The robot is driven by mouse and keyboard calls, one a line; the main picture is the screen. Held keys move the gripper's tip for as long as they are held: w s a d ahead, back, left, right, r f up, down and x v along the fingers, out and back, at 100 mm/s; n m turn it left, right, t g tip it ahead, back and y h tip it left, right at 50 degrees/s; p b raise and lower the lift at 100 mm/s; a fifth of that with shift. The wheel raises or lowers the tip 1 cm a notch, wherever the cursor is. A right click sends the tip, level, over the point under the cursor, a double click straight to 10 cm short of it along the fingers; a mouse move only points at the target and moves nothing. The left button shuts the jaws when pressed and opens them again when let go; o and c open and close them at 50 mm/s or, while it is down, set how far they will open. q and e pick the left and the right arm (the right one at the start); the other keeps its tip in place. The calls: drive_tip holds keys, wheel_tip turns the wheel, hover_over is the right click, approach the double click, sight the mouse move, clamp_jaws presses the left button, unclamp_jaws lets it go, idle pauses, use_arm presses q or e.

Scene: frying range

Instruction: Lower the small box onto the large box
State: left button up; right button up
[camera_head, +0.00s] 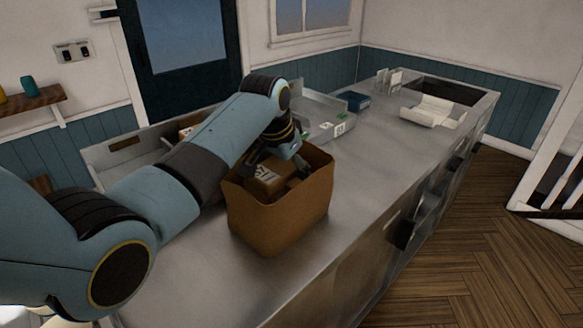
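A brown box with dark print on it (264,181) shows inside an open brown container (275,222) on the metal counter. My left arm comes in from the left, and its gripper (282,158) points down into the container's mouth, close beside the printed box. The fingertips are dark and partly hidden by the arm and the container, so I cannot tell whether they are shut on the box. A second box under it cannot be made out, as the container's walls hide the lower part. My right gripper is not in view.
The metal counter (372,150) is clear to the right of the container. Grey trays (125,150) stand along the back, partly behind my arm. A dark blue box (357,101) and a white sheet-like item (433,112) lie farther right. Dark handles (405,234) stick out from the counter front.

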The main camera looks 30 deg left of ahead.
use_arm(q)
drive_tip(key=o, duration=1.3)
drive_tip(key=shift+c, duration=0.2)
wheel_tip(320, 180, up, 3)
drive_tip(key=p, duration=0.3)
wheel_tip(320, 180, up, 13)
drive_tip(key=shift+d, duration=0.1)
idle(0.6)
